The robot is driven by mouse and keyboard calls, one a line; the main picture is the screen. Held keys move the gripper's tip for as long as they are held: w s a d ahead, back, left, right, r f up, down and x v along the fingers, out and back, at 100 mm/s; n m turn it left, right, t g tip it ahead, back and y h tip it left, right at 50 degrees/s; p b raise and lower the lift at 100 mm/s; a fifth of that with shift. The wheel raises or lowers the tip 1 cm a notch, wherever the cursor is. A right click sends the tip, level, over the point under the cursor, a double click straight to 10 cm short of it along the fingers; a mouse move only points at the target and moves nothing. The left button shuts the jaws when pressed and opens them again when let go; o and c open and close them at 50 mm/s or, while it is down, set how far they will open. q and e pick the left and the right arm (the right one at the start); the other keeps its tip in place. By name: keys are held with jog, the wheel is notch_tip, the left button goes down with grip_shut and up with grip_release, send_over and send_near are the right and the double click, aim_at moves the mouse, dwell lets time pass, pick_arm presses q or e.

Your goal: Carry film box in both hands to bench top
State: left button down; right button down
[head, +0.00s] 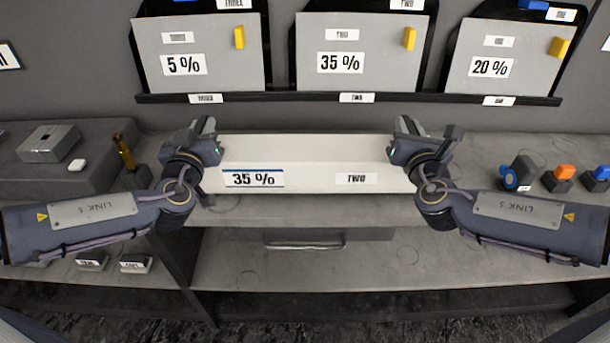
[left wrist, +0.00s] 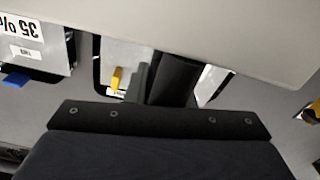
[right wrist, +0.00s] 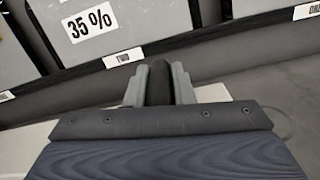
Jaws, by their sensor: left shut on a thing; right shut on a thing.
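The film box (head: 310,178) is a long white box with a "35 %" label and a "TWO" label on its front. It spans between my two grippers in the head view, at the bench top (head: 480,160); I cannot tell whether it touches the bench. My left gripper (head: 208,138) is shut on its left end, and my right gripper (head: 403,138) is shut on its right end. The right wrist view shows the right fingers (right wrist: 160,85) close together, with a pale surface at the lower left. In the left wrist view a large pale surface (left wrist: 230,30) fills the top.
Wall panels marked 5 % (head: 185,75), 35 % (head: 340,75) and 20 % (head: 490,80) hang behind. A blue tape-like item (head: 510,178) and orange-topped item (head: 564,173) stand at right. An amber bottle (head: 124,152) and grey block (head: 48,143) are at left. A drawer (head: 310,240) is below.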

pick_arm(q)
jog(key=shift+d, duration=0.15)
pick_arm(e)
jog(key=shift+s+a, duration=0.1)
jog(key=shift+a, duration=0.15)
pick_arm(q)
jog(key=shift+d+f, duration=0.2)
jog(key=shift+f, duration=0.2)
pick_arm(e)
jog(key=shift+a+f, duration=0.2)
jog(key=shift+f, duration=0.2)
pick_arm(q)
jog(key=c, duration=1.3)
grip_release()
jog(key=shift+s+f, duration=0.1)
jog(key=shift+f, duration=0.05)
pick_arm(e)
jog(key=c, duration=1.3)
grip_release()
jog(key=shift+f, duration=0.15)
pick_arm(q)
jog(key=shift+o, duration=0.3)
jog(key=shift+a, duration=0.15)
pick_arm(e)
jog(key=shift+o, duration=0.2)
jog(key=shift+d, duration=0.15)
jog(key=shift+d, duration=0.15)
